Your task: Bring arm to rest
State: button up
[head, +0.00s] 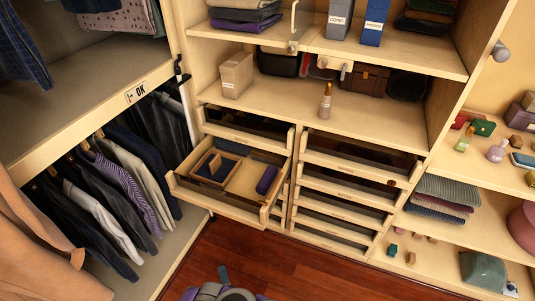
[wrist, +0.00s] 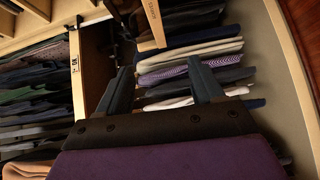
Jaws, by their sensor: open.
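My gripper (wrist: 160,68) shows in the wrist view with its two dark blue-grey fingers spread apart. Nothing is between the fingers, and hanging clothes show beyond them. In the head view only a small part of my arm's end shows at the bottom edge, above the red wood floor, in front of the drawers and apart from them. A blue-grey finger (head: 223,273) points up there; the rest is cut off by the frame.
An open drawer (head: 216,206) juts out at left centre, holding a wooden box (head: 217,168) and a purple item (head: 267,180). Closed drawers (head: 345,190) stand right of it. Clothes (head: 110,190) hang at left. A bottle (head: 325,101) stands on the shelf. The floor (head: 320,265) is clear.

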jog(key=w+d+r+m+g+h, duration=0.1)
jog(key=w+r+m+g+h, duration=0.15)
jog(key=w+r+m, duration=0.35)
jog(key=w+d+r+m+g+h, duration=0.2)
jog(key=w+r+m+h, duration=0.1)
jog(key=w, duration=0.6)
jog(key=d+r+m+g, duration=0.5)
jog(key=d+r, duration=0.2)
jog(key=r, duration=0.6)
jog(key=s+d+r+m+g, duration=0.2)
jog(key=s+d+r+m, duration=0.1)
jog(key=s+d+r, duration=0.4)
jog(key=s+d+r+m+g, duration=0.1)
jog(key=s+d+r, duration=0.3)
jog(key=s, duration=0.6)
jog(key=s+d+r+m+g, duration=0.2)
jog(key=s+r, duration=0.5)
jog(key=s, duration=0.4)
jog(key=s+d+r+m+g, duration=0.1)
jog(key=s+d+r+g, duration=0.3)
jog(key=s, duration=0.6)
jog(key=d+r, duration=0.2)
jog(key=d, duration=0.1)
jog(key=shift+s+r+m, duration=0.15)
jog(key=shift+s+m, duration=0.15)
jog(key=shift+s, duration=0.1)
jog(key=shift+h, duration=0.25)
jog(key=shift+d, duration=0.1)
